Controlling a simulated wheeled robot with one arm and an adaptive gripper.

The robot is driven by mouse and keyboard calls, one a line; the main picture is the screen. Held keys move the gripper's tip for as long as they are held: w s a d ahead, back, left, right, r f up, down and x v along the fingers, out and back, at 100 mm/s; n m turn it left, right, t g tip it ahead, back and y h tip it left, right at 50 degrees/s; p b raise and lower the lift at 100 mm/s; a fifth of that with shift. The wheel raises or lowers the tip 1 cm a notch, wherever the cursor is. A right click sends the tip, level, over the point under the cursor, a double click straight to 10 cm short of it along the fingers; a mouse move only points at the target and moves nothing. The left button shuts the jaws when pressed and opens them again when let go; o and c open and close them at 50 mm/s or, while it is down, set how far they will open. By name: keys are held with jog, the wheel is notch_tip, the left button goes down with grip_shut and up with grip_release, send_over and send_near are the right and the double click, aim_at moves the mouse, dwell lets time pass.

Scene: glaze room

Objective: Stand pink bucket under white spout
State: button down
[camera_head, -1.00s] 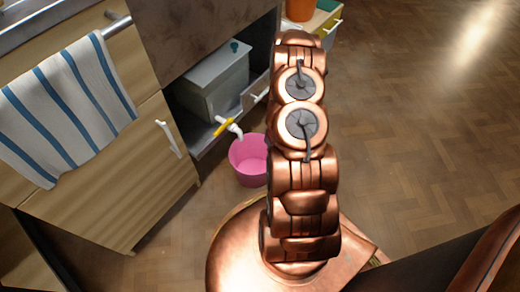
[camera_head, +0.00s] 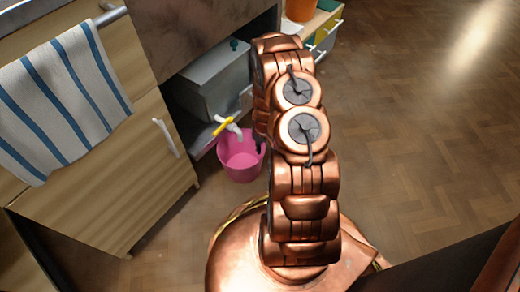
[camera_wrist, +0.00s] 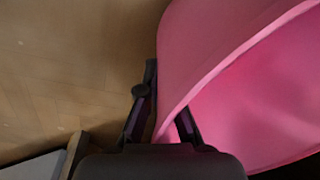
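The pink bucket (camera_head: 238,165) stands upright, low beside the cabinet in the head view, partly behind my arm. The white spout (camera_head: 234,129), with a yellow lever (camera_head: 222,126), juts from the grey tank; its tip overlaps the bucket's far rim in the picture. I cannot tell the exact height gap. In the wrist view the bucket (camera_wrist: 225,60) fills the upper right. My gripper (camera_wrist: 166,118) has one finger outside and one inside the bucket's wall, closed on it near the rim. In the head view my gripper is mostly hidden by my arm.
The grey tank (camera_head: 213,82) sits on a low shelf in the open cabinet. A wooden cabinet door (camera_head: 110,190) with a striped towel (camera_head: 65,100) is at left. An orange pot (camera_head: 299,9) stands on a drawer unit at the back. The floor at right (camera_head: 430,140) is clear.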

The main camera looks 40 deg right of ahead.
jog(key=shift+f, duration=0.1)
jog(key=c, duration=1.3)
grip_release()
